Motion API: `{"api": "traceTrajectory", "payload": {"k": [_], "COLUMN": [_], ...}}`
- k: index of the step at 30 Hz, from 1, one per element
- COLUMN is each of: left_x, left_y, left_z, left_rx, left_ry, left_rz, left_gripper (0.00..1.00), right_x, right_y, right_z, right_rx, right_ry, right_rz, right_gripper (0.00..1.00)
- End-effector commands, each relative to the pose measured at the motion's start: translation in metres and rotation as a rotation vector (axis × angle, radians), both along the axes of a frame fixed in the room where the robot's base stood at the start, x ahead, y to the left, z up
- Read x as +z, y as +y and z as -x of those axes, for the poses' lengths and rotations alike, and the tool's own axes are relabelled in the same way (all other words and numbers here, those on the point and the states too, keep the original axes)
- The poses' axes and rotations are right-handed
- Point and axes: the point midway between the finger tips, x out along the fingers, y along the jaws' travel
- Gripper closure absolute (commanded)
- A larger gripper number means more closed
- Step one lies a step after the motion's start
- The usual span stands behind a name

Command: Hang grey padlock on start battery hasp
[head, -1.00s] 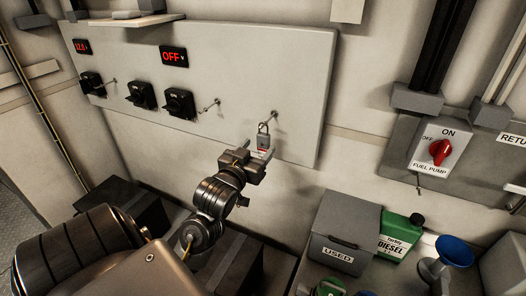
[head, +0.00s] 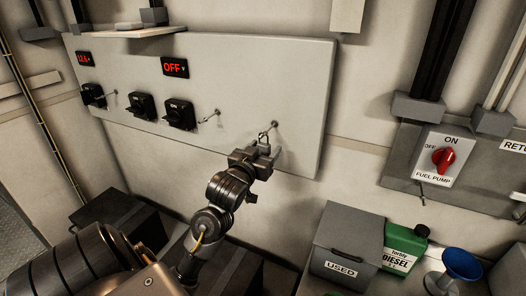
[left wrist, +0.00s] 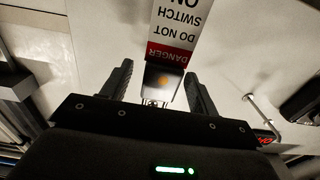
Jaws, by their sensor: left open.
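The grey padlock (head: 264,138) hangs by its shackle from a peg (head: 274,125) at the right end of the wall panel. My left gripper (head: 260,151) is at the padlock and hides most of its body. In the left wrist view the padlock body (left wrist: 161,83) lies between the two open fingers, with gaps at both sides. A red and white danger tag (left wrist: 178,32) shows beyond it. Three black rotary switches (head: 143,106) sit on the panel with small bent metal hasps (head: 210,115) beside them. I cannot read which one is the start battery. My right gripper is not in view.
The grey panel (head: 305,100) has two red displays (head: 175,67). A shelf (head: 125,31) sits above it. A grey USED bin (head: 345,245), a green diesel can (head: 403,246) and a blue funnel (head: 461,263) stand low at the right. The wall face around the peg is clear.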

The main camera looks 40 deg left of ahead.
Motion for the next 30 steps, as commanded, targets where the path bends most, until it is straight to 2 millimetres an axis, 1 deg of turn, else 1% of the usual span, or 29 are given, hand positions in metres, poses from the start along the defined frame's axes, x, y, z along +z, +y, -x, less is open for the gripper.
{"api": "traceTrajectory", "payload": {"k": [2,14,23,26,29,30], "left_x": [0.0,0.0,0.002,0.008,0.018,0.014], "left_y": [0.0,0.0,0.0,0.0,0.0,-0.002], "left_z": [0.0,0.0,0.0,0.0,0.0,0.007], "left_rx": [0.0,0.0,0.0,-0.001,-0.001,-0.001], "left_ry": [0.0,0.0,-0.002,-0.004,-0.005,-0.002], "left_rz": [0.0,0.0,-0.002,-0.002,-0.005,-0.002], "left_gripper": [0.4,0.92,0.93,0.93,0.93,0.93], "right_x": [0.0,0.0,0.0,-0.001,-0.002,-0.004], "right_y": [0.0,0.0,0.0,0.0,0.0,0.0], "right_z": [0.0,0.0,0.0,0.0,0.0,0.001], "right_rx": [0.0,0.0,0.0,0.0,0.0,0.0], "right_ry": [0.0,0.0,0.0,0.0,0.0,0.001], "right_rz": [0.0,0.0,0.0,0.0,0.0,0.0], "right_gripper": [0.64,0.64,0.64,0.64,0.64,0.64]}}
